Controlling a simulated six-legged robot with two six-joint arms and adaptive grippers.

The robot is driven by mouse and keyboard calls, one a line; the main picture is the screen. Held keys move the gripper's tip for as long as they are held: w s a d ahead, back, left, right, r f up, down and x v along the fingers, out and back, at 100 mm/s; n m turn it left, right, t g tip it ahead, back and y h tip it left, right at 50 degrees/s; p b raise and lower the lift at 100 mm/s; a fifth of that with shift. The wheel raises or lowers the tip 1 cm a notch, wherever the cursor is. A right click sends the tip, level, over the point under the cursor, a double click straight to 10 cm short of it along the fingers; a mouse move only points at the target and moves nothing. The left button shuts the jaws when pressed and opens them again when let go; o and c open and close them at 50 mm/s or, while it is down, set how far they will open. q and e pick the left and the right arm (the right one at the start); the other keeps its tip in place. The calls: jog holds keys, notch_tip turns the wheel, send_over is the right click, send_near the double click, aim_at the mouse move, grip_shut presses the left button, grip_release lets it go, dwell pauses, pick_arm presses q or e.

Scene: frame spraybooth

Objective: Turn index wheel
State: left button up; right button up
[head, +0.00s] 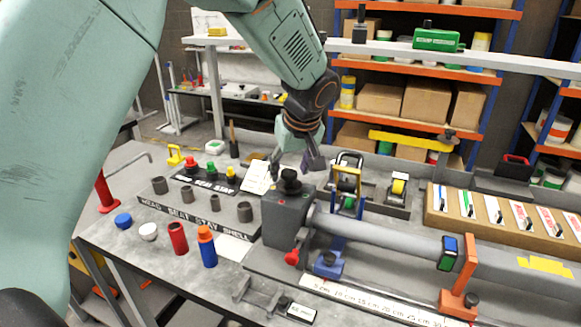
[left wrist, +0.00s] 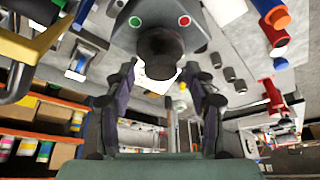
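A grey box (head: 285,215) stands on the bench at the left end of a long grey tube. A black round knob (head: 289,176), which looks like the index wheel, sits on its top. In the left wrist view the knob (left wrist: 160,48) shows with a green and a red button on the box beside it. My left gripper (head: 298,166) is just above the knob, pointing down, with its fingers apart. In the left wrist view my left gripper (left wrist: 161,75) is open and empty, and the knob lies ahead between its fingertips. I cannot tell whether they touch it. My right gripper is not in view.
A yellow-and-black clamp device (head: 347,180) stands close right of the gripper. The grey tube (head: 390,240) runs right, past an orange stand (head: 462,280). Left are a labelled socket block (head: 190,213), a red bottle (head: 178,238) and a blue-orange bottle (head: 207,248).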

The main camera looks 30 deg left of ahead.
pick_arm(q)
jog(key=v, duration=1.2)
jog(key=shift+s+f, duration=0.1)
jog(key=shift+s, duration=0.05)
dwell(0.5)
